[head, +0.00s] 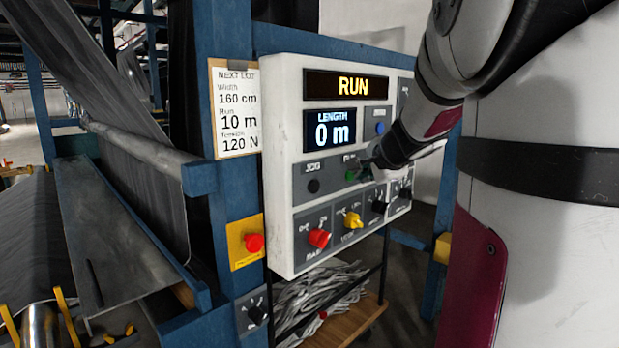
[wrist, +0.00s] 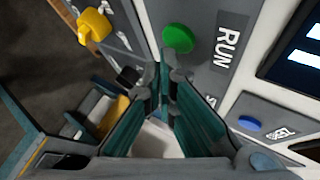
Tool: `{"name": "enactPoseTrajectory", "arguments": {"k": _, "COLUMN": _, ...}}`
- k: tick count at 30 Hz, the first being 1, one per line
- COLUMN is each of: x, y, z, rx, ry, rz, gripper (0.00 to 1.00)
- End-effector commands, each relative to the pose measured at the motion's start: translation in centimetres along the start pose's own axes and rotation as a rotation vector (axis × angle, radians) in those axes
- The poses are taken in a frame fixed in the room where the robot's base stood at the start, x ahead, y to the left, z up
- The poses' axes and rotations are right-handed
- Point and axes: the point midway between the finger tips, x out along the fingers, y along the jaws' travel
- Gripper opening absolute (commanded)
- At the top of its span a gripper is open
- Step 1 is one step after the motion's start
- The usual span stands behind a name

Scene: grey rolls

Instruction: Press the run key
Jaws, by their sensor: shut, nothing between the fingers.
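The run key is a round green button (wrist: 178,38) beside a RUN label in the wrist view. In the head view the green key (head: 350,175) shows small on the control panel (head: 281,170), partly hidden by my gripper (head: 368,163). My gripper is shut and empty, with its fingertips close to the key. In the wrist view my gripper (wrist: 166,78) has its tips a little below the green key in the picture. I cannot tell whether they touch the panel. The top display (head: 352,87) reads RUN, and the length display (head: 329,129) reads 0 m.
A black jog button (head: 314,186) is left of the key. A blue button (head: 380,128) is above right. Red (head: 319,238) and yellow (head: 352,221) knobs sit below. A red stop button (head: 253,243) is on the blue frame. A note (head: 236,108) hangs left of the panel.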

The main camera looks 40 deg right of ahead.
Motion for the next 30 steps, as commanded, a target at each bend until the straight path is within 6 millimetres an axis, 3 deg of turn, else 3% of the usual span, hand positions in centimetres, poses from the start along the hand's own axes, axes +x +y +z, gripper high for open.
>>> {"name": "enactPoseTrajectory", "arguments": {"k": 14, "x": -0.6, "y": 0.4, "z": -0.5, "rx": 0.001, "ry": 0.002, "rz": -0.001, "gripper": 0.00}}
{"name": "enactPoseTrajectory", "arguments": {"k": 30, "x": -3.6, "y": 2.6, "z": -2.6, "rx": 0.002, "ry": 0.001, "rz": -0.001, "gripper": 0.00}}
